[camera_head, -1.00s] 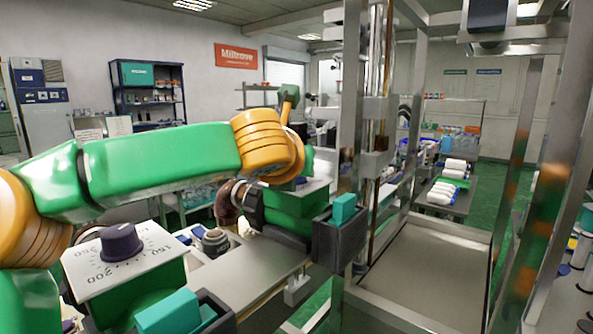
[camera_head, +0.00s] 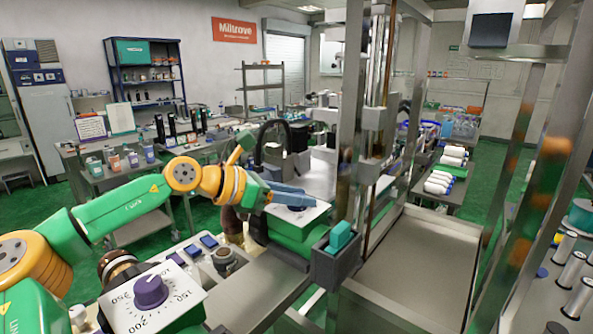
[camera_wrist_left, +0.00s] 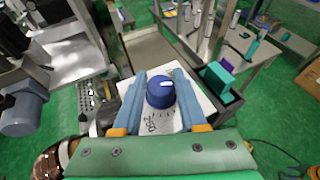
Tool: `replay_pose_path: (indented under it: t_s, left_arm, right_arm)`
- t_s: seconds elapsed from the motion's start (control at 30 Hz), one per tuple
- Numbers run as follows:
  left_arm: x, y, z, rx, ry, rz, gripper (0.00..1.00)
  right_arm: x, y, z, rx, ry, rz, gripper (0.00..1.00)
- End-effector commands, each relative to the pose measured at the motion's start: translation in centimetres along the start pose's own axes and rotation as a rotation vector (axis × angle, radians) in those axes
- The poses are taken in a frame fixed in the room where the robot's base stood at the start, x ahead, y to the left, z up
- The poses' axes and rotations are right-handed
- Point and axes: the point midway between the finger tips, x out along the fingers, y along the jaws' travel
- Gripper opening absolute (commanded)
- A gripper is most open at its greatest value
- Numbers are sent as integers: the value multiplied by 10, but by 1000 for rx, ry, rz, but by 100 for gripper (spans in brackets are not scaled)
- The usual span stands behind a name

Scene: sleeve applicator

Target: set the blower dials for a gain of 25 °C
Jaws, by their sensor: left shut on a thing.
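The near blower dial (camera_head: 150,291) is a purple knob on a white plate marked 150, 200 and 350, at the lower left of the head view. The far dial (camera_head: 296,208) is a blue knob on a white plate (camera_head: 314,213) over a green housing, partly hidden by my gripper. My left gripper (camera_head: 302,197) is shut on this far dial. In the left wrist view the knob (camera_wrist_left: 160,92) sits between the two blue-grey fingers of my left gripper (camera_wrist_left: 160,74), with a pale mark on top. My right gripper is not in view.
A dark holder (camera_head: 336,262) with a teal block stands right of the far dial, beside a tall metal frame (camera_head: 352,130). A bare metal tray (camera_head: 420,255) lies within the frame. Several blue buttons (camera_head: 209,241) sit between the dials.

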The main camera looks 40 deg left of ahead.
Motion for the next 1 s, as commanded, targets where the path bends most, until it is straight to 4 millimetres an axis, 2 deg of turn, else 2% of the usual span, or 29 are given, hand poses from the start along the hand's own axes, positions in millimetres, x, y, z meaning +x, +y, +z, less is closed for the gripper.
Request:
replay_pose_path:
  t_s: [0.03, 0.1, 0.5, 1.0]
  left_arm:
    - [-2, 2, 5, 8, 1, -29, 0]
    - [-1, 2, 4, 32, 1, -81, 0]
    - [1, 0, 0, 132, 4, -306, 0]
    - [1, -1, -1, 164, 5, -377, 0]
  right_arm:
    - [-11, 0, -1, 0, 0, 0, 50]
    - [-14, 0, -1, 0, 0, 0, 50]
    - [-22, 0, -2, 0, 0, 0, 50]
    - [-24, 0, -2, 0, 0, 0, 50]
